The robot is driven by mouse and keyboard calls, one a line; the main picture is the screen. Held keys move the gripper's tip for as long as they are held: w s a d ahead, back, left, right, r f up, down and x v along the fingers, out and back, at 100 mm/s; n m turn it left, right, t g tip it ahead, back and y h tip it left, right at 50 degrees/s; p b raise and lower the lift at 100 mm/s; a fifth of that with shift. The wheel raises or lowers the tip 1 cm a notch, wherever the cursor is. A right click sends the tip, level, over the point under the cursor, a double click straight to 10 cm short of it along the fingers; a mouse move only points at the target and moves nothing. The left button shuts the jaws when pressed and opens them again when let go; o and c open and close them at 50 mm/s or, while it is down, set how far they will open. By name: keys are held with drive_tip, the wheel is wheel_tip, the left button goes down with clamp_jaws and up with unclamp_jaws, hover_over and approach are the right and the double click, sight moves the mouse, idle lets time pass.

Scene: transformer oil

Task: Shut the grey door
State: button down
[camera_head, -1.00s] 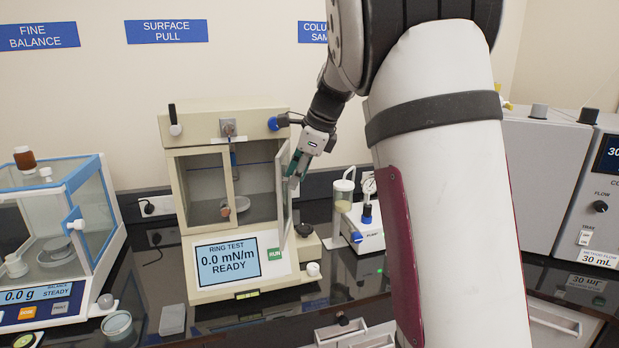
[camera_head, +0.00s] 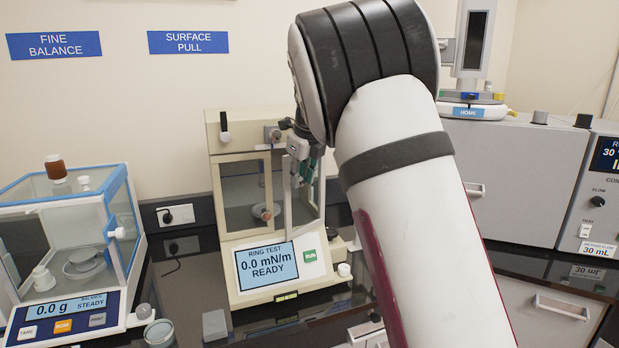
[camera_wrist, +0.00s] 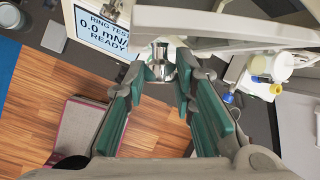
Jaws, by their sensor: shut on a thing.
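The grey-framed glass door (camera_head: 288,200) is on the right side of the front of the beige ring-test instrument (camera_head: 228,265). It stands ajar, seen almost edge-on in the head view. My gripper (camera_head: 303,180) is at the door's outer side, partly hidden by my arm. In the wrist view my gripper (camera_wrist: 162,75) has its green-padded fingers closed around a small metal knob (camera_wrist: 160,54) in front of a pale frame. The door's exact angle is hard to tell.
A glass balance (camera_head: 75,240) stands at the left and a large grey cabinet (camera_head: 500,170) at the right. My arm covers the bench right of the instrument. In the wrist view a yellow and white fitting (camera_wrist: 275,66) lies to the right of the fingers.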

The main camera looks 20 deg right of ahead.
drive_tip(key=shift+w+a+m, duration=0.3)
drive_tip(key=shift+w, duration=0.05)
idle(0.3)
drive_tip(key=c, duration=1.3)
unclamp_jaws()
drive_tip(key=shift+c, duration=0.2)
drive_tip(key=v, duration=1.2)
drive_tip(key=shift+w+a, duration=0.1)
drive_tip(key=shift+a, duration=0.05)
